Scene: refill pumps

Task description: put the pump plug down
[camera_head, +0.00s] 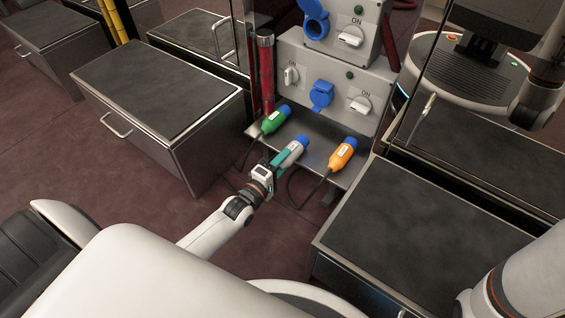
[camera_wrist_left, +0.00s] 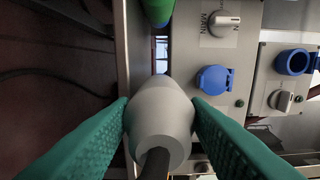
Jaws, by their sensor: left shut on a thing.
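My left gripper (camera_head: 281,159) is shut on a grey pump plug (camera_head: 293,147) with a blue end. In the left wrist view the plug's rounded grey body (camera_wrist_left: 160,112) sits between the two teal fingers (camera_wrist_left: 160,128), with its dark cable running toward the camera. The plug is over the small metal shelf (camera_head: 315,150), between a green plug (camera_head: 273,120) and an orange plug (camera_head: 343,154). I cannot tell whether it touches the shelf. My right gripper is outside the views; only part of my right arm shows at the lower right.
Grey panels with switches and blue sockets (camera_head: 321,94) stand behind the shelf. Dark-topped cabinets stand at the left (camera_head: 158,84) and right (camera_head: 420,235). A red pipe (camera_head: 266,75) rises beside the panel. A cable hangs from the orange plug.

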